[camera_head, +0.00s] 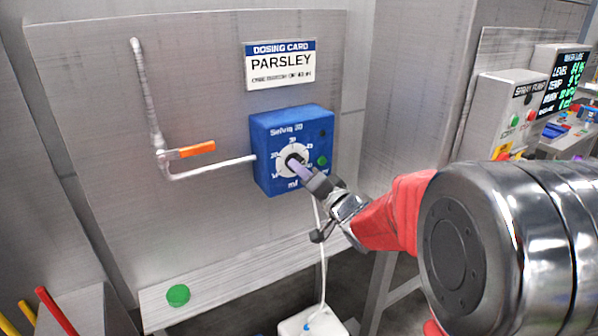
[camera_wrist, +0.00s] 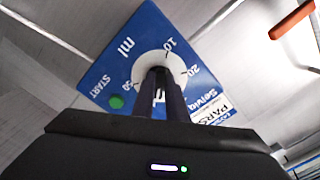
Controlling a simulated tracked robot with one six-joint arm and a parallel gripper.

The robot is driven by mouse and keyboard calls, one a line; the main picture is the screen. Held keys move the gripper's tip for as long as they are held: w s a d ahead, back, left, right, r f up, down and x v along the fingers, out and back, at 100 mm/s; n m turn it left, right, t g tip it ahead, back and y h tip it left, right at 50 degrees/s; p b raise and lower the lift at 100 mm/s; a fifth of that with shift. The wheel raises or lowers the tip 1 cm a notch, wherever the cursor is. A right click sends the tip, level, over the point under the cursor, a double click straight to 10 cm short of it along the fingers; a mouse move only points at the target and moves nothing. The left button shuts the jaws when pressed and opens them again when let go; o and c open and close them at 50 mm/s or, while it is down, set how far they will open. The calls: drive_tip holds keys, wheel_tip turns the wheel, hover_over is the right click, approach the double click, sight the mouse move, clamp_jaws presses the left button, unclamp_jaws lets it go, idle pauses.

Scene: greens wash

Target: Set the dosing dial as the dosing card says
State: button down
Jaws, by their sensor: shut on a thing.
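The dosing dial is a white round scale (camera_head: 283,160) on a blue box (camera_head: 262,127), with a dark knob at its middle. My gripper (camera_head: 298,166) is shut on the dial knob and hides most of it, so I cannot read its setting. In the wrist view the gripper fingers (camera_wrist: 160,85) reach onto the knob; the white scale (camera_wrist: 150,62) and green START button (camera_wrist: 116,101) show around them. The dosing card (camera_head: 280,66) hangs above the box and reads PARSLEY, with a smaller line below too small to read surely.
A white pipe (camera_head: 215,166) with an orange valve handle (camera_head: 196,149) runs to the box from the left. A green disc (camera_head: 178,295) is on the ledge below. A spray pump box (camera_head: 512,110) and a display (camera_head: 560,80) stand at the right.

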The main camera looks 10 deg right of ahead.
drive_tip(key=shift+f+m, duration=0.4)
drive_tip(key=shift+m, duration=0.3)
drive_tip(key=shift+a, duration=0.1)
drive_tip(key=c, duration=2.1)
unclamp_jaws()
drive_tip(key=o, duration=0.3)
drive_tip(key=shift+r, duration=0.25)
drive_tip(key=shift+o, duration=0.2)
drive_tip(key=shift+r, duration=0.1)
drive_tip(key=v, duration=1.3)
drive_tip(key=shift+s, duration=0.35)
